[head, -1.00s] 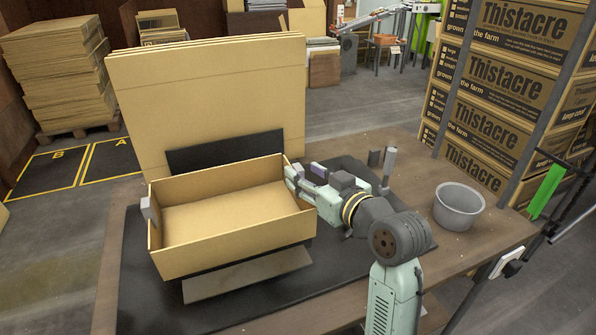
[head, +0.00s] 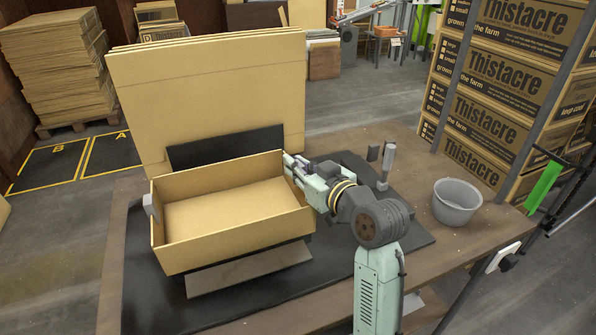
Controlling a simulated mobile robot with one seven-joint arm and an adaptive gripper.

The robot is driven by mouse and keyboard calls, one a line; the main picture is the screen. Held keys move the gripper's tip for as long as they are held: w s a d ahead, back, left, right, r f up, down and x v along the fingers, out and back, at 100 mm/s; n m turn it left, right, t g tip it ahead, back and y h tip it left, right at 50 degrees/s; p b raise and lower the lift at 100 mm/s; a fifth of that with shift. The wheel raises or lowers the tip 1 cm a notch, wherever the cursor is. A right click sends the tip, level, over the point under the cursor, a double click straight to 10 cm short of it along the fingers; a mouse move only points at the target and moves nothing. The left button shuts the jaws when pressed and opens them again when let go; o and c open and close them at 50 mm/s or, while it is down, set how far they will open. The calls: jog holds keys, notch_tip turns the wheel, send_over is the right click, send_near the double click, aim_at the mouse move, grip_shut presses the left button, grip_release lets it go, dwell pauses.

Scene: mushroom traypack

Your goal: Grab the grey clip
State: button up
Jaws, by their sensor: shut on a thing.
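My gripper (head: 291,162) is at the top of the right end wall of the open cardboard tray (head: 235,258), coming in from the right. It is shut on a small grey piece at its fingertips, which looks like a grey clip; the fingers largely hide it, and I cannot tell whether it touches the wall. Another grey clip (head: 151,207) sits on the tray's left end wall. The tray looks empty inside.
A light grey upright piece (head: 388,160) stands beside the dark block. A grey bucket (head: 457,203) is at the table's right. Tall cardboard sheets (head: 205,90) stand behind the tray. A flat grey strip (head: 250,271) lies in front of it on the black mat (head: 200,313).

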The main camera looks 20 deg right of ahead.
grip_shut()
